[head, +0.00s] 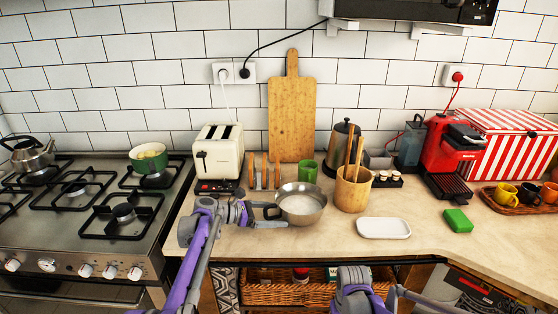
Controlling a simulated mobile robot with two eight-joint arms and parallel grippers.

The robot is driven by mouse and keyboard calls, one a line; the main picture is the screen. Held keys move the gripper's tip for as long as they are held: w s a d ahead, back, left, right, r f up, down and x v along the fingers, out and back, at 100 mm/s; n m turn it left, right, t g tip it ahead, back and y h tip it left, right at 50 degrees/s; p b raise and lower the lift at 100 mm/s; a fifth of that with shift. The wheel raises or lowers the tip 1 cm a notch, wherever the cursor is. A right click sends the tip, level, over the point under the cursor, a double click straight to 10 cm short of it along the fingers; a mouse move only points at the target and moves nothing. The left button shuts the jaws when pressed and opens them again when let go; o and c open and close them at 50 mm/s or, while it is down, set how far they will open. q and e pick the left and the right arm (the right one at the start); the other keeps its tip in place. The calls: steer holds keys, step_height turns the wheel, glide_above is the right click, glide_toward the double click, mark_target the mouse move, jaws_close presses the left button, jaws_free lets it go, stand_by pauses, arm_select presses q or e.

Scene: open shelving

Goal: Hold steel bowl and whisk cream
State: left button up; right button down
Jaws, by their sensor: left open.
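The steel bowl (309,214) stands upright on the counter near its front edge. I make out no whisk. Whether the bowl holds cream is too unclear to tell.
A wooden pot (352,190) with wooden utensils stands right of the bowl. A white dish (384,228) and a green sponge (457,220) lie further right. A green cup (307,171) and a toaster (218,153) stand behind. A stove (85,240) is at left, a wicker basket (290,293) below.

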arm_select(q)
steer(key=shift+c, duration=0.2)
jaws_close()
steer(key=c, duration=1.4)
jaws_free()
jaws_close()
